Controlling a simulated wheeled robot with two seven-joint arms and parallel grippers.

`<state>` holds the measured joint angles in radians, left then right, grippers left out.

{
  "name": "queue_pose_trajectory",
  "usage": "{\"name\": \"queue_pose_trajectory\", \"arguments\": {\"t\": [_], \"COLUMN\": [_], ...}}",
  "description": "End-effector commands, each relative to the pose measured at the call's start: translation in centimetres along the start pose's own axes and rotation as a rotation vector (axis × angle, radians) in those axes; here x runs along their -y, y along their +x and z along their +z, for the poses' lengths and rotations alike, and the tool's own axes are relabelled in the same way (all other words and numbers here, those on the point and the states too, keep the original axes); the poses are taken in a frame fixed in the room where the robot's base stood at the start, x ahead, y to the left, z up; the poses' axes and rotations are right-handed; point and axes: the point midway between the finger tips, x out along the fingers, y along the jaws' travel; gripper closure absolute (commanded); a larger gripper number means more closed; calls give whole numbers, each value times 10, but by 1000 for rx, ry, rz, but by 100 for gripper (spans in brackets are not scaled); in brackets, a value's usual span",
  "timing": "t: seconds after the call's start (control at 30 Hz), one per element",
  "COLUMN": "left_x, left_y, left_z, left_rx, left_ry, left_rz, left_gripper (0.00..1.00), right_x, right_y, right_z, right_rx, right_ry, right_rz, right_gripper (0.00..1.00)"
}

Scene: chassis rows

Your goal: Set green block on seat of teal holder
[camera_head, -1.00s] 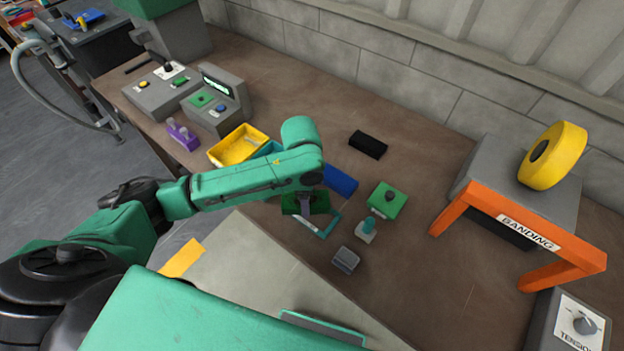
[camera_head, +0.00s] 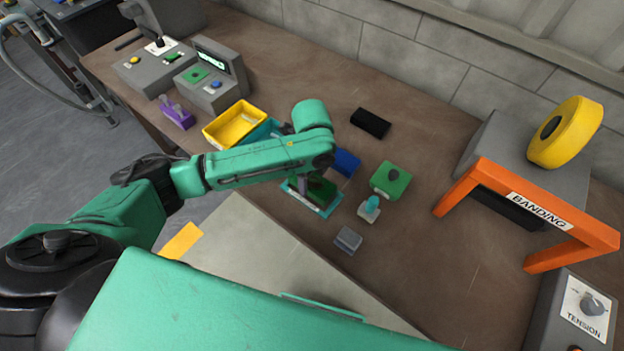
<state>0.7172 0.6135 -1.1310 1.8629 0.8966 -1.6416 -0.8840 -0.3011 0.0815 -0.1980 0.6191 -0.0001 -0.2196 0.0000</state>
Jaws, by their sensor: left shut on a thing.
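My left gripper (camera_head: 306,188) is shut on a dark green block (camera_head: 322,190), below the green forearm. The teal holder (camera_head: 328,212) is a flat frame with a teal rim and a pale inside strip on the bench. The block is over the holder and covers much of it. I cannot tell whether the block touches the seat, and my arm hides part of both. My right gripper is not in view.
A green block with a dark knob (camera_head: 390,180), a teal-topped piece (camera_head: 369,208) and a grey block (camera_head: 348,239) lie to the right. A blue block (camera_head: 346,162) is just behind. A yellow bin (camera_head: 236,124) and an orange banding frame (camera_head: 530,205) stand farther out.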

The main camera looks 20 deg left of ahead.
Motion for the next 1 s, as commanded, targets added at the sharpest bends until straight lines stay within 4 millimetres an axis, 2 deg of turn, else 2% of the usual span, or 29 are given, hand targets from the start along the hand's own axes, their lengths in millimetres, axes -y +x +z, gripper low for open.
{"name": "queue_pose_trajectory", "arguments": {"t": [0.03,0.13,1.0], "left_x": [1,1,1], "left_y": [7,8,6], "left_z": [0,0,1], "left_rx": [0,0,1], "left_ry": [0,0,0], "left_rz": [-4,-4,-4], "left_gripper": [100,100,100], "right_x": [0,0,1], "right_y": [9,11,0], "right_z": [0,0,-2], "right_rx": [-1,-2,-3], "right_ry": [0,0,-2], "right_rz": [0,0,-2], "right_gripper": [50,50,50]}}
